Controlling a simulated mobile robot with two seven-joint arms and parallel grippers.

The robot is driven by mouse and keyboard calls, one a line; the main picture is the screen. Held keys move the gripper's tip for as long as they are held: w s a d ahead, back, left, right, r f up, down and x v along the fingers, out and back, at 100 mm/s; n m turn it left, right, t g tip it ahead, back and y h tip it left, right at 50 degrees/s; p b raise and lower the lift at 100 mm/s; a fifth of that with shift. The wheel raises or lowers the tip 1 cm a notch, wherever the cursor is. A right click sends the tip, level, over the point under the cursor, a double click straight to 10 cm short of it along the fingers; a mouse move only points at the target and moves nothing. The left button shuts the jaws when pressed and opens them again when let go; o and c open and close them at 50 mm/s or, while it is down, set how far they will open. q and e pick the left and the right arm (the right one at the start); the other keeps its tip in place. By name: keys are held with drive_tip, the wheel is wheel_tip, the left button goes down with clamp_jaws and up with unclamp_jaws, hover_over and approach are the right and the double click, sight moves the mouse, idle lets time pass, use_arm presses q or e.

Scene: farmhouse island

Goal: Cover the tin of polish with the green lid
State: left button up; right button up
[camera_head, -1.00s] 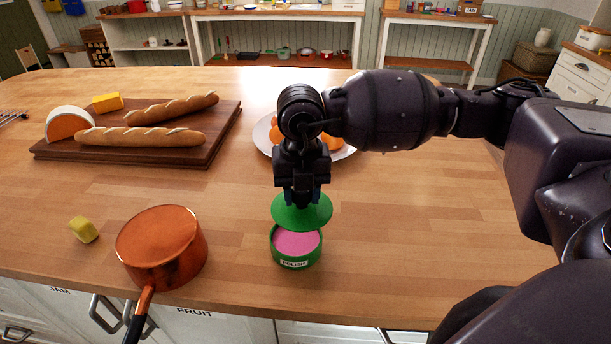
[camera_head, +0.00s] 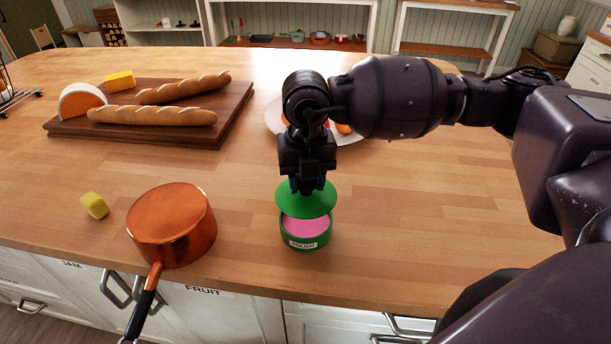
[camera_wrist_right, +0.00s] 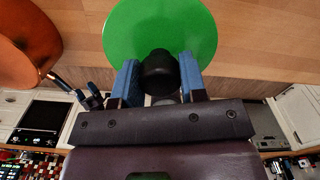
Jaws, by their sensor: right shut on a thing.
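The tin of polish (camera_head: 305,240) is a round green tin with a white POLISH label and pink contents, standing upright near the island's front edge. The green lid (camera_head: 306,205) is a disc held just above the tin, covering the back of its opening from view while the pink front part shows. My right gripper (camera_head: 308,185) is shut on the lid's black knob (camera_wrist_right: 160,73), with the blue finger pads on either side of it in the right wrist view. The lid (camera_wrist_right: 190,28) hides the tin in that view. My left gripper is not in view.
A copper pan (camera_head: 172,225) stands left of the tin, its handle over the front edge. A yellow cube (camera_head: 94,205) lies further left. A board (camera_head: 225,125) with baguettes and cheese is behind, and a plate (camera_head: 272,118) of orange fruit sits behind my right arm.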

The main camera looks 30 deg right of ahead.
sight(306, 200)
drive_tip(key=shift+f+b, duration=0.9)
drive_tip(key=shift+f, duration=1.3)
use_arm(q)
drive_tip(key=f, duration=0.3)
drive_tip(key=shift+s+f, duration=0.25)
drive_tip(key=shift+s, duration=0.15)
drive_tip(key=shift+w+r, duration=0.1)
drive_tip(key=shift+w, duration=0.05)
drive_tip(key=shift+b, duration=0.3)
use_arm(e)
drive_tip(key=shift+f, duration=0.25)
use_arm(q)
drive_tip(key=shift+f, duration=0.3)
use_arm(e)
drive_tip(key=shift+f, duration=0.2)
use_arm(q)
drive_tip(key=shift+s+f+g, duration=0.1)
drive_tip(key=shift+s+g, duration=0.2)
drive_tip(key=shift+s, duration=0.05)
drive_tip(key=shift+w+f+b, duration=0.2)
drive_tip(key=shift+b, duration=0.15)
use_arm(e)
drive_tip(key=shift+f, duration=0.55)
